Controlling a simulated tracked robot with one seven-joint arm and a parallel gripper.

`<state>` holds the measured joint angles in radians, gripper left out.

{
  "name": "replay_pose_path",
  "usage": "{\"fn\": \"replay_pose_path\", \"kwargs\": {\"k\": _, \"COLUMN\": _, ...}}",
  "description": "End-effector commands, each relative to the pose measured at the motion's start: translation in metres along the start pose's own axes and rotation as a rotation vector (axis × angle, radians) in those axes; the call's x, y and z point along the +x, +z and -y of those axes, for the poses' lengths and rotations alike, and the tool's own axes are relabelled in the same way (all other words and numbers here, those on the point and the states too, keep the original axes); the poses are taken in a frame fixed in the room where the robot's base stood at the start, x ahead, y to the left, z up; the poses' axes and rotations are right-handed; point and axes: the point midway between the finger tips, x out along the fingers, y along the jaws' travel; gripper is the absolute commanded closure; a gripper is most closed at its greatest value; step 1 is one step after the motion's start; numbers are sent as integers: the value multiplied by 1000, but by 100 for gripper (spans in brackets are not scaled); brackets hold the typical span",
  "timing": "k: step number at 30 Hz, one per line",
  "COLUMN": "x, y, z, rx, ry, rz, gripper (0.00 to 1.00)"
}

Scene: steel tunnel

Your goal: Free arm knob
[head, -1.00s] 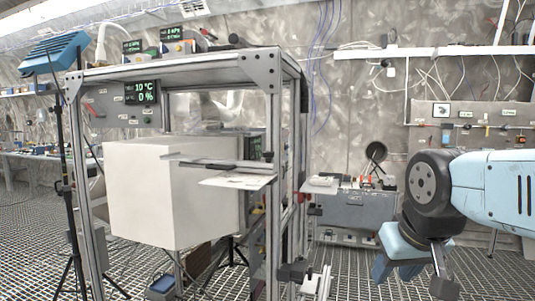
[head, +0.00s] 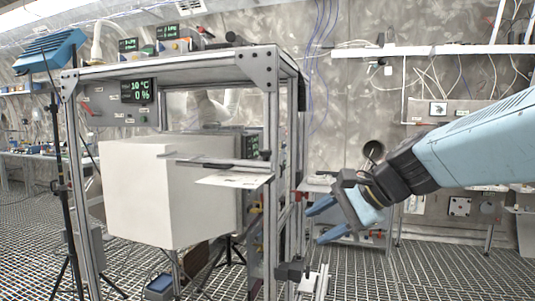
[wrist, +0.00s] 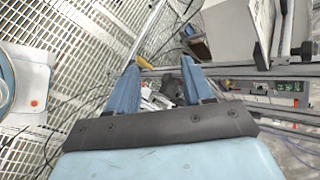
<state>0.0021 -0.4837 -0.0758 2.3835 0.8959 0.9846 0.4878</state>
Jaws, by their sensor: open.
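My gripper (head: 321,220) is in the right half of the head view, open and empty, with its two blue fingers pointing left toward the metal frame. In the wrist view my gripper (wrist: 160,64) has a clear gap between its fingers. A small dark knob-like fitting (head: 265,155) sits on the frame's front right post, above a thin flat plate (head: 235,180). A black clamp-like part (head: 291,271) is low on the same post, below and left of my fingers. I cannot tell which of these is the arm knob. My gripper appears apart from both.
A large white box (head: 140,195) hangs inside the metal frame (head: 271,110). A tripod with a blue lamp (head: 50,52) stands at the left. A grey case (head: 350,235) stands behind my gripper. The grated floor (head: 400,275) is open at the lower right.

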Motion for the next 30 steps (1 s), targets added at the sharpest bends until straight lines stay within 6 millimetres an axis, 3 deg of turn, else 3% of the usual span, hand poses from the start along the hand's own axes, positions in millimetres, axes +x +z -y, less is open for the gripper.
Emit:
{"fn": "replay_pose_path", "kwargs": {"k": 9, "x": 7, "y": -28, "z": 106, "rx": 692, "ry": -318, "rz": 294, "gripper": 49}}
{"fn": "replay_pose_path", "kwargs": {"k": 15, "x": -1, "y": -57, "z": 154, "rx": 1001, "ry": -463, "rz": 458, "gripper": 49}}
{"fn": "replay_pose_path", "kwargs": {"k": 23, "x": -5, "y": -74, "z": 176, "rx": 1142, "ry": -535, "rz": 544, "gripper": 49}}
{"fn": "replay_pose_path", "kwargs": {"k": 30, "x": 16, "y": -70, "z": 194, "rx": 1143, "ry": -533, "rz": 545, "gripper": 49}}
